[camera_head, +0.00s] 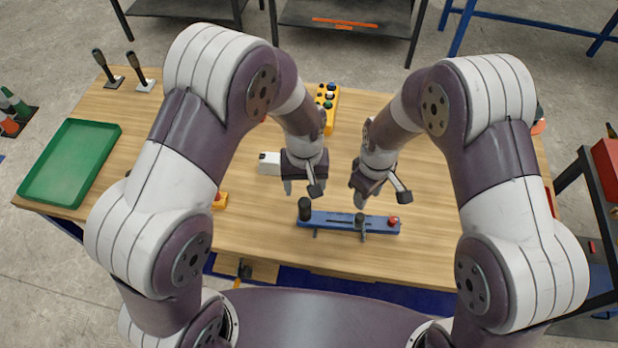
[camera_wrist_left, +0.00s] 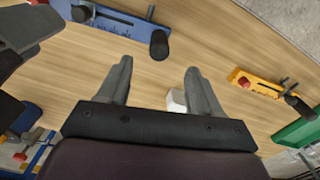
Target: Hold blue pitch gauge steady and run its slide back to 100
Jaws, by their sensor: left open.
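The blue pitch gauge (camera_head: 335,219) lies on the wooden table in front of me. A tall black grip (camera_head: 305,208) stands at its left end, a dark slide knob (camera_head: 360,219) right of its middle, and a red knob (camera_head: 393,221) at its right end. Its scale is too small to read. My left gripper (camera_head: 301,188) is open and empty, above and behind the black grip. In the left wrist view the open fingers (camera_wrist_left: 160,82) are apart from the gauge (camera_wrist_left: 115,27). My right gripper (camera_head: 362,198) hangs just behind the slide knob; its finger gap is unclear.
A white block (camera_head: 269,163) lies behind the left gripper. A yellow gauge (camera_wrist_left: 262,84) shows in the left wrist view. A yellow button box (camera_head: 328,105) stands at the back. A green tray (camera_head: 70,163) is at the left. The table right of the gauge is clear.

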